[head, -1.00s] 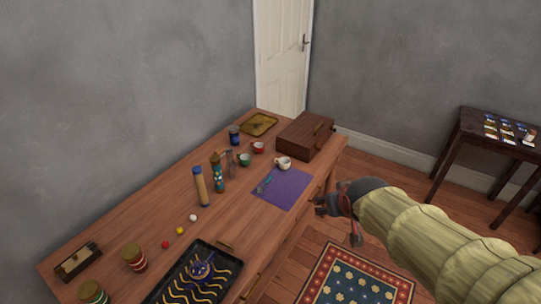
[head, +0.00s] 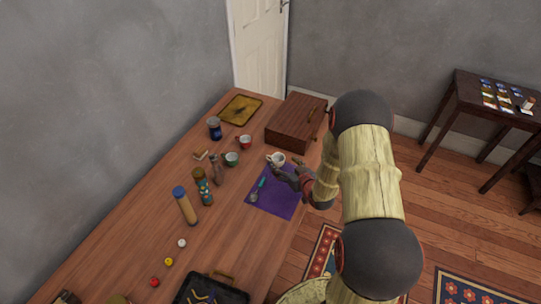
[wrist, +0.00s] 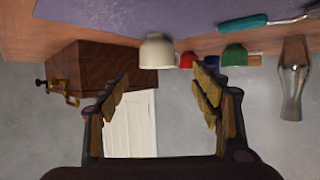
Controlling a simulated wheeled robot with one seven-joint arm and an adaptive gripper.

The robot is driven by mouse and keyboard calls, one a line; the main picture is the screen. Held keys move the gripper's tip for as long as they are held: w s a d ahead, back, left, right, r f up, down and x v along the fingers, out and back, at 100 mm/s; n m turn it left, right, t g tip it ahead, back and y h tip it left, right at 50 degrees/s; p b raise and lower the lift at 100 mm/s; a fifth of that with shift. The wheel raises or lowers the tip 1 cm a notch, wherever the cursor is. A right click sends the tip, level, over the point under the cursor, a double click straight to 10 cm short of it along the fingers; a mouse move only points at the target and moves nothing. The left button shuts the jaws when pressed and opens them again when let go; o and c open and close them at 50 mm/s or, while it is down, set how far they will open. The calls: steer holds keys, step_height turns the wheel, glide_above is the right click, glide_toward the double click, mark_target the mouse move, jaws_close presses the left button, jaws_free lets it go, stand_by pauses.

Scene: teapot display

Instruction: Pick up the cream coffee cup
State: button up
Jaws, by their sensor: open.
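The cream coffee cup (head: 276,159) stands upright at the far edge of the purple cloth (head: 272,201) on the wooden table. In the wrist view the cream cup (wrist: 157,51) shows upside down, ahead of the fingertips and roughly between them. My gripper (head: 286,174) is close beside the cup on its near right side, over the cloth. In the wrist view my gripper (wrist: 163,88) has its fingers spread apart with nothing between them.
A dark wooden box (head: 296,122) stands just behind the cup. A green cup (head: 232,159) and a red cup (head: 244,141) are to its left. A teal-handled utensil (head: 258,188) lies on the cloth. A glass vessel (wrist: 292,75) and bottles stand further left.

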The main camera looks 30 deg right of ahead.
mark_target(276, 156)
steer(key=shift+b+x, duration=0.35)
steer(key=shift+x, duration=0.85)
steer(key=b+x, duration=0.1)
steer(key=x, duration=0.3)
steer(key=shift+s+d+f+b, duration=0.15)
steer(key=shift+d+f+b, duration=0.05)
steer(key=shift+f+b, duration=0.15)
steer(key=shift+w+f, duration=0.1)
steer(key=shift+w, duration=0.4)
steer(key=c, duration=1.2)
steer(key=shift+c, duration=0.4)
